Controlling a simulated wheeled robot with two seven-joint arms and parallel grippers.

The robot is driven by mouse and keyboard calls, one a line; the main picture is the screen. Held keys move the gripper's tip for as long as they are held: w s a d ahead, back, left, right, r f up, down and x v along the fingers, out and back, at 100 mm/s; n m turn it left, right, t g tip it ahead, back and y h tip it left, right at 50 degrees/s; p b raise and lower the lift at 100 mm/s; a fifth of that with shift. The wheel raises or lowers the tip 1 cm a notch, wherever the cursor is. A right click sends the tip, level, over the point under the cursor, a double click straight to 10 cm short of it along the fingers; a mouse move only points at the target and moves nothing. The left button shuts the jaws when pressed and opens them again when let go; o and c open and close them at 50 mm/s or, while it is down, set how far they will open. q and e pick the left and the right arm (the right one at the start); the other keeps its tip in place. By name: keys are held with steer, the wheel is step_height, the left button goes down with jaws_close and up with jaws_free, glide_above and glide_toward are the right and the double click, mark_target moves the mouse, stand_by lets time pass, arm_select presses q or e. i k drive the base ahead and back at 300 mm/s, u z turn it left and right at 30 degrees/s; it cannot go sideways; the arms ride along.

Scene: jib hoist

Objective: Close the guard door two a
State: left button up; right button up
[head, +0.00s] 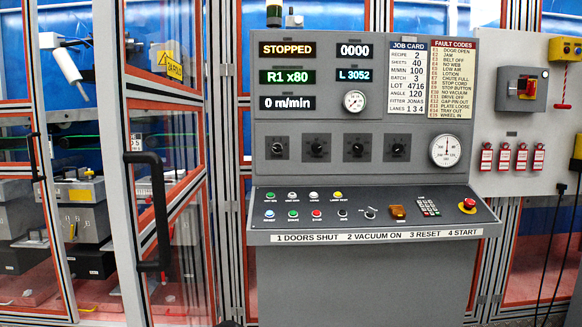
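A glazed guard door with a grey frame and orange edging (128,245) stands left of the control console. It carries a large black bar handle (158,210) and appears to stand at an angle to the machine front, swung partly open. Another glazed guard panel (22,225) with a slim dark handle (35,157) is at the far left. A gap between the two shows the machine inside. Neither of my grippers can be made out in the head view.
The grey control console (365,270) fills the middle right, its display (287,50) reading STOPPED. A side panel with a red switch (527,88) and several red padlocks (521,158) is at the right. Dark cables hang at the right edge.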

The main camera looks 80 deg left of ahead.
mark_target(121, 87)
steer(key=u, duration=3.2)
steer(key=i, duration=0.5)
steer(key=u, duration=1.65)
steer(key=k, duration=0.75)
steer(key=z, duration=1.3)
